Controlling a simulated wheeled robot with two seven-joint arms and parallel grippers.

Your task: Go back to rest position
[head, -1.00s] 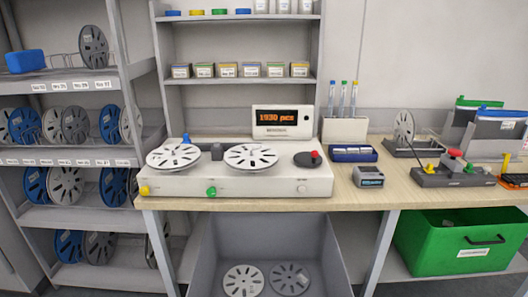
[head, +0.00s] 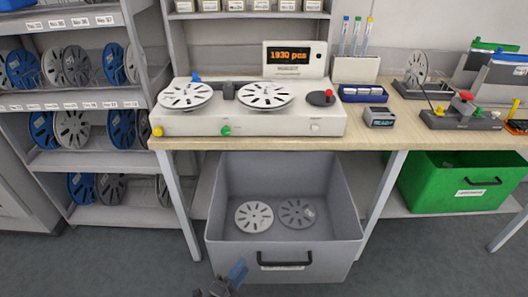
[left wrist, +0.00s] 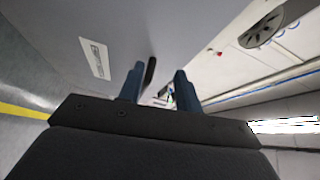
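My left gripper (head: 237,270) shows at the bottom of the head view, in front of the grey bin (head: 222,190) under the bench. A light reel (head: 254,217) and a darker grey reel (head: 297,213) lie in the bin. My right gripper is in neither view.
The counting machine (head: 250,120) with two reels on top stands on the bench (head: 420,135). A rack of reels (head: 95,160) is at the left. A green crate (head: 450,190) is under the bench at the right. The front floor (head: 110,265) is clear.

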